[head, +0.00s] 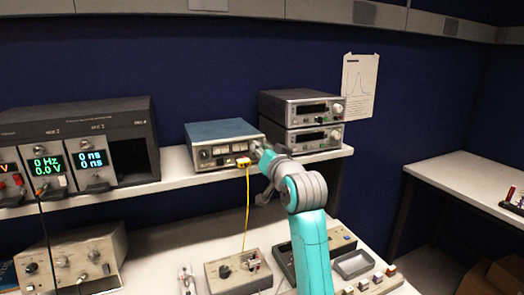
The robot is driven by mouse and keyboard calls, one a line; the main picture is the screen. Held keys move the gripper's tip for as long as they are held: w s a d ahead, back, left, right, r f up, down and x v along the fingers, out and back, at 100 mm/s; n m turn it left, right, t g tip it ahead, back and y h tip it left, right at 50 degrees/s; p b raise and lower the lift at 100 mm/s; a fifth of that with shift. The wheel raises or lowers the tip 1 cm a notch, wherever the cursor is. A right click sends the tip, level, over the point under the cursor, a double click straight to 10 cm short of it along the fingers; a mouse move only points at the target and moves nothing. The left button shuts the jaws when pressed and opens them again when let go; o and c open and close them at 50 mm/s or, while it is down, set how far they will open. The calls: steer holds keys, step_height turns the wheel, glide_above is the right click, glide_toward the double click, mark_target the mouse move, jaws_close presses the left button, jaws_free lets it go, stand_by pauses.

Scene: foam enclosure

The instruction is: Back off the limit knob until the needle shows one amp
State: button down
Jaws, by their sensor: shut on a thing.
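The blue-topped instrument (222,130) stands on the shelf at the middle of the head view. A small dial window (204,155) shows at the left of its front panel, but its needle is too small to read. My gripper (257,150) is at the right end of this panel, with my teal and grey arm reaching up from below. It is shut on what looks like the knob there. The gripper and wrist hide the knob, so I cannot make out its marks or how far it is turned.
A yellow plug (243,162) sits on the panel just left of my gripper; its lead hangs to a grey box (238,270) on the bench. Two stacked instruments (302,120) stand close on the right. A rack with lit displays (85,150) is on the left.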

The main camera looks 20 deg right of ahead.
steer(key=shift+n, duration=2.1)
steer(key=c, duration=0.9)
jaws_free()
steer(key=shift+c, duration=0.2)
steer(key=s+d, duration=0.1)
steer(key=s, duration=1.1)
steer(key=shift+f, duration=0.15)
steer(key=shift+d, duration=0.1)
